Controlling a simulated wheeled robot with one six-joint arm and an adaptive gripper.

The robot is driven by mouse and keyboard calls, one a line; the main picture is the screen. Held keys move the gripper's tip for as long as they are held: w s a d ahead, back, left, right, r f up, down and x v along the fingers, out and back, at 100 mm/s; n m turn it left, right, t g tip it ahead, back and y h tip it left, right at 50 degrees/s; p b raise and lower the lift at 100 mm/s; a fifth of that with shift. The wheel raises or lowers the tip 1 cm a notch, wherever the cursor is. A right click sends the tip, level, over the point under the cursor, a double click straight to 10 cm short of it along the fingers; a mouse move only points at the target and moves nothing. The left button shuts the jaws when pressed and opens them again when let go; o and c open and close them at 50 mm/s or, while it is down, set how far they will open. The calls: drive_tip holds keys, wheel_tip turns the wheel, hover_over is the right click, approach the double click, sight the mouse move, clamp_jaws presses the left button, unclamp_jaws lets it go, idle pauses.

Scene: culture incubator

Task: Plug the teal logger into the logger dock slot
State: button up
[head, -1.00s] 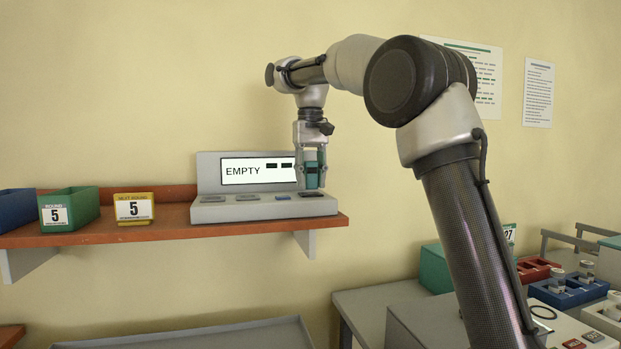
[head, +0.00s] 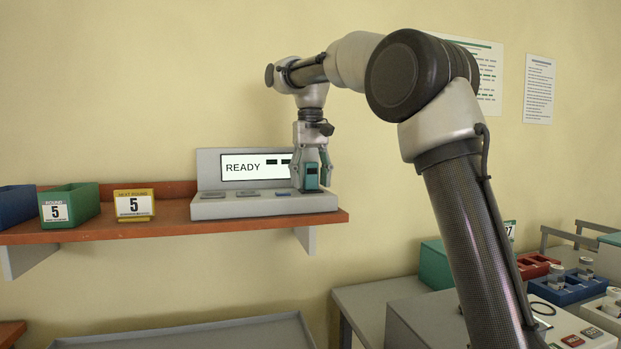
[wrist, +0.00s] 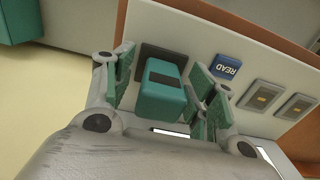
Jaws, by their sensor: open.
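The teal logger (head: 311,177) stands upright at the right end of the grey logger dock (head: 262,204), its foot at the dock's top face. In the wrist view the logger (wrist: 163,96) sits over the dark slot plate (wrist: 153,66) beside the blue READ button (wrist: 228,68). My gripper (head: 311,172) is open around the logger, with its green-padded fingers apart from it on both sides; the wrist view shows my gripper (wrist: 165,90) the same way. The dock's screen (head: 255,167) reads READY. The slot's opening is hidden under the logger.
The dock stands on an orange shelf (head: 175,222). To its left are a yellow "5" card holder (head: 134,205), a green bin (head: 70,207) and a blue bin (head: 17,207). Benches with red and blue racks (head: 567,289) stand at the lower right. Air above the dock is free.

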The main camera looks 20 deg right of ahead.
wheel_tip(320, 180, up, 7)
drive_tip(key=shift+r, duration=0.25)
idle(0.3)
